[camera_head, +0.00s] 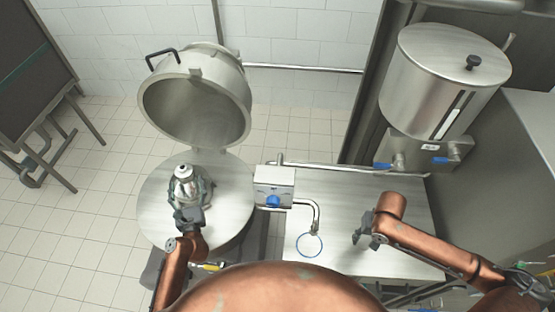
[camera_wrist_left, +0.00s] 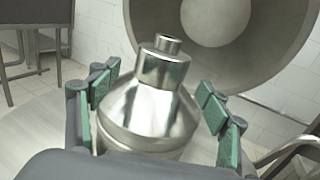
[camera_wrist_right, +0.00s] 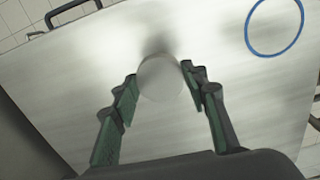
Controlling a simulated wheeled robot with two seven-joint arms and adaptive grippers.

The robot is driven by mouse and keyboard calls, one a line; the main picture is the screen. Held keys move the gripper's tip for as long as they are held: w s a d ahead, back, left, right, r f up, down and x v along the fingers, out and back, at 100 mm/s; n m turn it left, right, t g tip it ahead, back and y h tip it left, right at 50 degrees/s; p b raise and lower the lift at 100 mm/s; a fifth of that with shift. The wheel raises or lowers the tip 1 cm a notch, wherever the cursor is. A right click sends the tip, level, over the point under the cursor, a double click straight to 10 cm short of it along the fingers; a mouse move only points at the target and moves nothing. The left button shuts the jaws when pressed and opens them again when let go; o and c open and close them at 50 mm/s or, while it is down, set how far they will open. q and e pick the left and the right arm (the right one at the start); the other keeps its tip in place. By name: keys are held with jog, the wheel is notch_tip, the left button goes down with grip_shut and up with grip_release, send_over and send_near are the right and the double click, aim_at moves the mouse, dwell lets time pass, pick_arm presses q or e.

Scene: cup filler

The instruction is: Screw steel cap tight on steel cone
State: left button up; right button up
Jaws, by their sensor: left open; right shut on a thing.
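The steel cone (camera_head: 191,192) stands upright on the round steel plate (camera_head: 155,217). In the left wrist view the shiny cone (camera_wrist_left: 150,110) carries a narrower steel cylinder (camera_wrist_left: 161,70) topped by a small stub; I cannot tell whether this is a separate cap. My left gripper (camera_head: 187,203) is open, with its green-padded fingers (camera_wrist_left: 155,100) on either side of the cone. My right gripper (camera_head: 364,228) is over the steel table. In the right wrist view, its fingers (camera_wrist_right: 158,88) are shut on a pale grey round piece (camera_wrist_right: 160,78), possibly the steel cap.
A large hinged lid (camera_head: 196,108) stands tilted open behind the plate. A control box (camera_head: 274,188) and bent spout (camera_head: 316,215) stand between my grippers. A blue ring (camera_head: 309,246) marks the steel table (camera_head: 405,190). A steel tank (camera_head: 440,80) stands at the back right.

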aim_at(186, 174)
pick_arm(q)
jog(key=shift+w, duration=0.15)
jog(key=x, duration=0.5)
jog(key=shift+f, duration=0.1)
jog(key=shift+c, duration=0.4)
grip_shut()
dwell(0.9)
